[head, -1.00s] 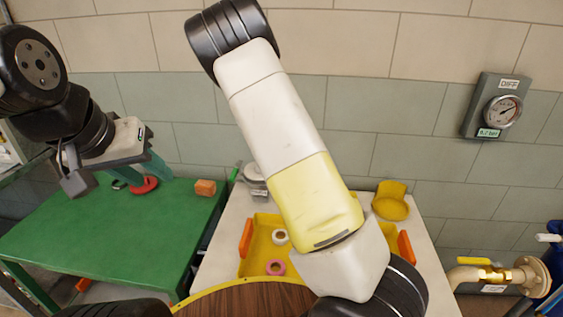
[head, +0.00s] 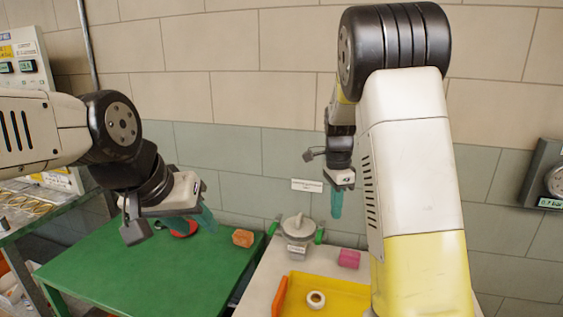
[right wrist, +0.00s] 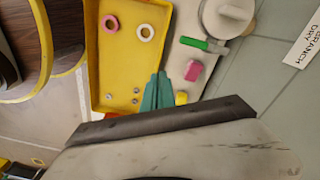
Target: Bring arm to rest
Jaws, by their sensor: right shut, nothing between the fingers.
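My right arm rises in front of me in the head view, and its forearm hangs down behind the elbow. My right gripper (head: 337,205) points down before the wall, above the white bench. Its teal fingers are together with nothing between them; they also show in the right wrist view (right wrist: 157,92), beside the yellow tray's edge. My left gripper (head: 195,222) hangs over the green table (head: 150,270) at the left. Its teal fingers look apart, with a red round thing (head: 184,229) seen behind them.
The yellow tray (right wrist: 118,75) holds a pink ring (right wrist: 111,23), a white ring (right wrist: 147,32) and small metal nuts. Behind it are a lidded grey pot (head: 298,232) and a pink block (head: 349,258). An orange block (head: 243,238) sits on the green table. A gauge (head: 553,180) hangs at right.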

